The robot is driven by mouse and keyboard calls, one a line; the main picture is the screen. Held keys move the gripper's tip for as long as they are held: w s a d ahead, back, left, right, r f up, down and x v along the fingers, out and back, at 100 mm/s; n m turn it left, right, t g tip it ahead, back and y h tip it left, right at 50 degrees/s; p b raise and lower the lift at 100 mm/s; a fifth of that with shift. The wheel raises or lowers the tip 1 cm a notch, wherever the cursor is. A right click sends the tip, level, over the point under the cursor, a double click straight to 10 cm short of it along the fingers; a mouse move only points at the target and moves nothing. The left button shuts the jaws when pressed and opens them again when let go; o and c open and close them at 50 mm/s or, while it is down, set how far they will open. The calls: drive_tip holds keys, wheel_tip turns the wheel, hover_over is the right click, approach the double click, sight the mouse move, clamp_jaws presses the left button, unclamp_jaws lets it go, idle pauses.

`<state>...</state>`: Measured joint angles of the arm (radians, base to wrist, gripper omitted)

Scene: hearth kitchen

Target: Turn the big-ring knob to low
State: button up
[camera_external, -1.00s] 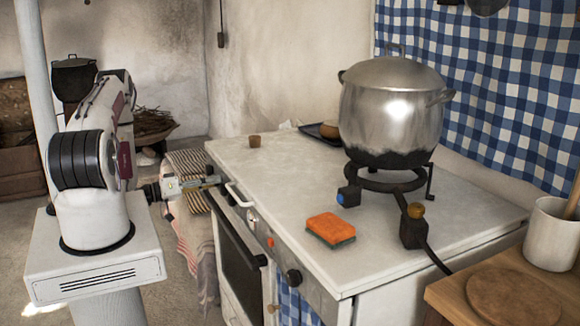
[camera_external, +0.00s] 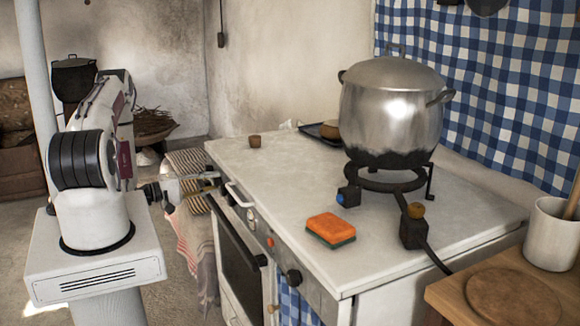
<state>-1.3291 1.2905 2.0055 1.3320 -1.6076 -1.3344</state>
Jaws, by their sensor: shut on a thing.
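My gripper (camera_external: 203,184) reaches in from the left to the far end of the white stove's (camera_external: 262,172) front panel. It is shut on a knob there. The fingers and the stove edge hide that knob, so I cannot read its setting or see its marks. Other controls show nearer along the front: a pale dial (camera_external: 250,214), an orange-red one (camera_external: 270,242) and a black knob (camera_external: 293,276). A black burner ring (camera_external: 385,181) stands on the stove top under a large steel pot (camera_external: 390,115).
A wooden board (camera_external: 510,298) and white crock (camera_external: 549,235) stand at right.

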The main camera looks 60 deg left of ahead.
drive_tip(key=shift+n, duration=0.9)
drive_tip(key=o, duration=1.1)
drive_tip(key=shift+s, duration=0.15)
drive_tip(key=s, duration=1.1)
drive_tip(key=shift+s, duration=0.35)
